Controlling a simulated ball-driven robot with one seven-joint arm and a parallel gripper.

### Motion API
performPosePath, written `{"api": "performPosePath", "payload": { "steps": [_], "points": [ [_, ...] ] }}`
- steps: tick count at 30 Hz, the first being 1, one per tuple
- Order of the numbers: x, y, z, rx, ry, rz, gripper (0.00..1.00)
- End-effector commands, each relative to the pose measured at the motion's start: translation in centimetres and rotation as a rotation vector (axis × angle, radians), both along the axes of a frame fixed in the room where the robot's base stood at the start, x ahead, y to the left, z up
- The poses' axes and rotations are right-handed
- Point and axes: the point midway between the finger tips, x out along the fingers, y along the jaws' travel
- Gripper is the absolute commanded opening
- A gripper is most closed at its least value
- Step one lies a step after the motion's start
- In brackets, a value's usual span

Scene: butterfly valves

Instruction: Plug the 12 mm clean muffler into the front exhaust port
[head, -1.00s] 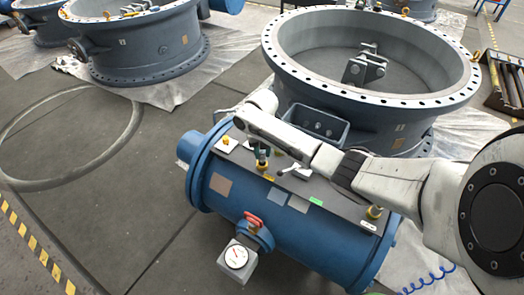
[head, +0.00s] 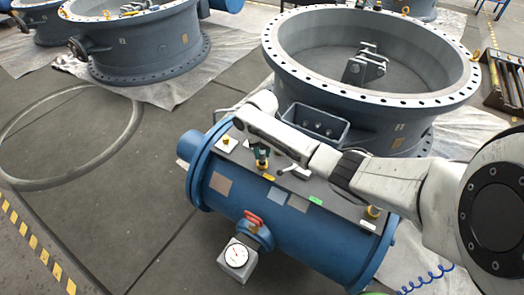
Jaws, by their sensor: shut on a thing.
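A blue horizontal air tank (head: 290,235) with a grey top plate lies at the middle of the head view. My arm reaches in from the right and crosses above the plate. My gripper cannot be made out; the end of the arm is behind my own links. Just below the links, a small dark green part (head: 262,155) stands over a yellow fitting (head: 266,177). I cannot tell what the green part is. Another yellow fitting (head: 226,141) sits on a white pad near the tank's left end. I cannot single out the muffler or the front exhaust port.
A red-handled valve (head: 253,219) and a white gauge (head: 236,256) stick out from the tank's front. A large grey flanged valve body (head: 290,85) stands close behind. A brass fitting (head: 373,212) stands at the plate's right end. The floor at left is open around a flat ring (head: 10,160).

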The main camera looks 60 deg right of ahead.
Motion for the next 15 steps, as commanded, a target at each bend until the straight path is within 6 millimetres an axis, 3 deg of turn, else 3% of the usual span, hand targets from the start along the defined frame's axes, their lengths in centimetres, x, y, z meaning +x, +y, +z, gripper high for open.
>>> {"api": "performPosePath", "payload": {
  "steps": [15],
  "points": [
    [-0.02, -0.01, -0.48, 0.000, 0.000, 0.000, 0.03]
  ]
}}
